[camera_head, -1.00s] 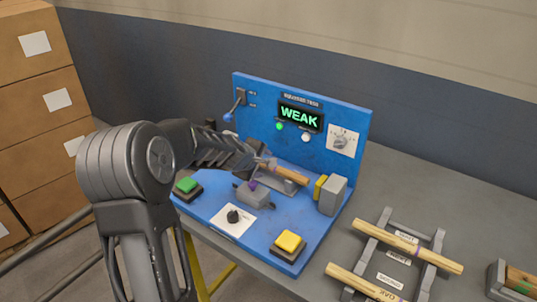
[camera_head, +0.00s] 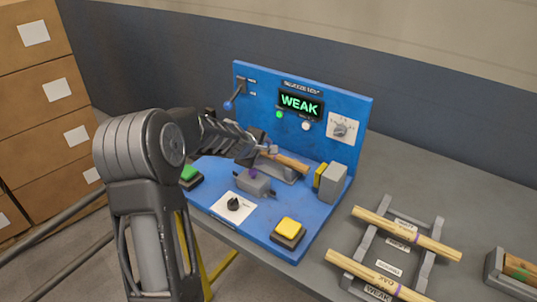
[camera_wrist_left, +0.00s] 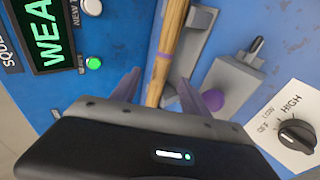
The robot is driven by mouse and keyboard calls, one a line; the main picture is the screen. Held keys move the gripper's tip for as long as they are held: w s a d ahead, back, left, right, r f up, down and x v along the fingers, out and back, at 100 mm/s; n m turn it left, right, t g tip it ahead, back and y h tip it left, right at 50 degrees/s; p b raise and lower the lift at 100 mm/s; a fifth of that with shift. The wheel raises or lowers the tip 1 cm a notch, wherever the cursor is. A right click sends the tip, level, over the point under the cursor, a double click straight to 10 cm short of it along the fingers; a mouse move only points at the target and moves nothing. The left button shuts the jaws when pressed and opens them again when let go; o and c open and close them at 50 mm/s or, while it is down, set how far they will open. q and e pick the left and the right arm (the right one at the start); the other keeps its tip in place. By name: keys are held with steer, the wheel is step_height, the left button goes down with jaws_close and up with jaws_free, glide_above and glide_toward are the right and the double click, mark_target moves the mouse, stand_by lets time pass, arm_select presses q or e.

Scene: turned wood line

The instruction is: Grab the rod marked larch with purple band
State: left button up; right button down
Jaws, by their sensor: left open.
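A wooden rod (camera_head: 291,163) lies on the grey cradle of the blue squeeze-test rig. In the left wrist view this rod (camera_wrist_left: 173,30) shows a purple band; no wood name is readable on it. My left gripper (camera_wrist_left: 158,88) is open, with one finger on each side of the rod; contact cannot be told. In the head view my left gripper (camera_head: 268,149) is at the rod's left end and partly hides it. On the rack, a far rod (camera_head: 380,224) and a near rod (camera_head: 350,267) also carry purplish bands. The near one reads OAK. My right gripper is out of view.
The blue rig (camera_head: 218,208) has a display (camera_head: 300,104) reading WEAK, a lit green lamp, a green button, a yellow button (camera_head: 288,230) and a dial. A grey block (camera_head: 333,182) stands by the rod's right end. The rack (camera_head: 432,262) and another holder (camera_head: 494,275) are at right.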

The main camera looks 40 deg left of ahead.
arm_select(q)
steer(key=x, duration=0.5)
steer(key=shift+s+f, duration=0.1)
stand_by(0.4)
jaws_close()
stand_by(0.4)
